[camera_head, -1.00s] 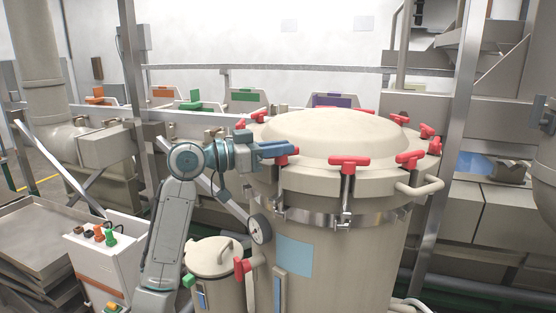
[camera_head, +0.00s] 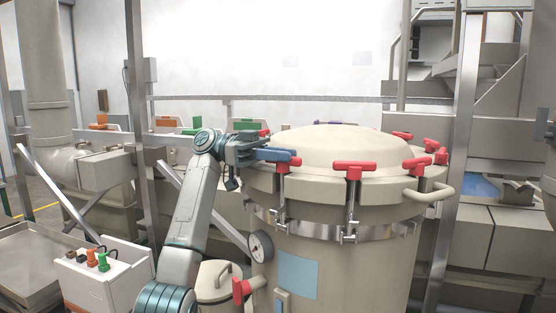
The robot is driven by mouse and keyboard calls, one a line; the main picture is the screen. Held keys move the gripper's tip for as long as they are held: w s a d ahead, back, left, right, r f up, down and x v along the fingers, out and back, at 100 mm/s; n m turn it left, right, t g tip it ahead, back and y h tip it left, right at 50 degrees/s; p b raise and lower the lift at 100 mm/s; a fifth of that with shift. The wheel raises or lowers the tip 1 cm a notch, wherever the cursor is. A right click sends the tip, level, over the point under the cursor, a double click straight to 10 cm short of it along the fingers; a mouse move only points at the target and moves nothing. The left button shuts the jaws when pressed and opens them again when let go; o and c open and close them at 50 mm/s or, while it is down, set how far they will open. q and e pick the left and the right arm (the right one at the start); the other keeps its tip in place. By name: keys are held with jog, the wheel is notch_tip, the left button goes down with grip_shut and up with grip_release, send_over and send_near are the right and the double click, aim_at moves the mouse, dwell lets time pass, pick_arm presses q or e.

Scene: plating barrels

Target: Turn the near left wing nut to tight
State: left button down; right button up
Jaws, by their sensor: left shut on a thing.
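The near left wing nut (camera_head: 283,168) is red and sits on the front left rim of the large beige vessel's domed lid (camera_head: 320,146), on a metal swing bolt. My left gripper (camera_head: 278,155) reaches in from the left, its blue fingers shut on this wing nut. The fingers hide part of its bar; a red end shows to their right. Another red wing nut (camera_head: 354,168) stands at the front middle of the lid, apart from the gripper. My right gripper is not in view.
Several more red wing nuts (camera_head: 417,166) line the right rim, near a loop handle (camera_head: 430,192). A white control box (camera_head: 103,272) is at the lower left.

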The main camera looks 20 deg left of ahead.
pick_arm(q)
jog(key=shift+d+f+m+g, duration=0.1)
jog(key=shift+f+m+g, duration=0.3)
jog(key=shift+g, duration=0.5)
jog(key=shift+m+g+y, duration=0.3)
jog(key=c, duration=1.5)
grip_release()
jog(key=shift+c, duration=0.2)
jog(key=shift+o, duration=0.7)
jog(key=shift+s+r, duration=0.15)
jog(key=shift+d, duration=0.1)
jog(key=shift+w+d, duration=0.1)
jog(key=shift+w, duration=0.2)
jog(key=shift+w, duration=0.15)
